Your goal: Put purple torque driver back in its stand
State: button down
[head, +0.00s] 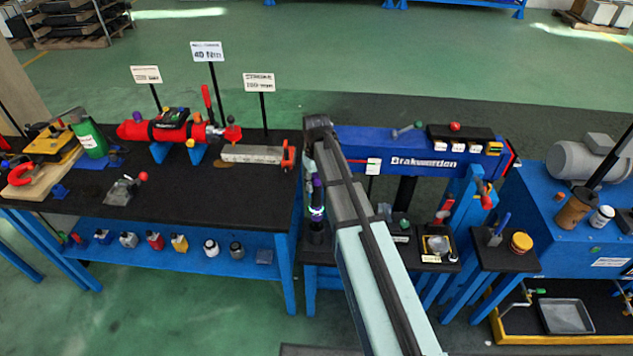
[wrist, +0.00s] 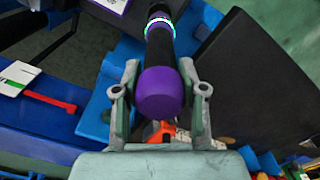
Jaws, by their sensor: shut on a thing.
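The purple torque driver (wrist: 160,92) has a rounded purple end, a black body and a glowing white-green ring. My gripper (wrist: 160,68) is shut on it, with one finger on each side of the body just beyond the purple end. In the head view the driver (head: 317,192) stands about upright beside my arm, in the gap between the black workbench and the blue beam. I cannot tell whether this is the stand or the driver's lower body, or whether the driver is seated. My arm hides part of this area.
The black workbench (head: 230,190) at left holds a red tool (head: 170,128) and sign posts. The blue beam (head: 375,150) lies close on the right. A small black table (head: 505,258) and a blue machine (head: 570,225) stand further right.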

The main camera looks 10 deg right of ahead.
aim_at(317, 199)
jog(key=shift+f+b, duration=1.85)
jog(key=shift+f, duration=2.35)
jog(key=c, duration=0.6)
grip_release()
jog(key=shift+r, duration=0.1)
jog(key=shift+o, duration=0.2)
jog(key=shift+r+p, duration=1.5)
jog(key=shift+r, duration=1)
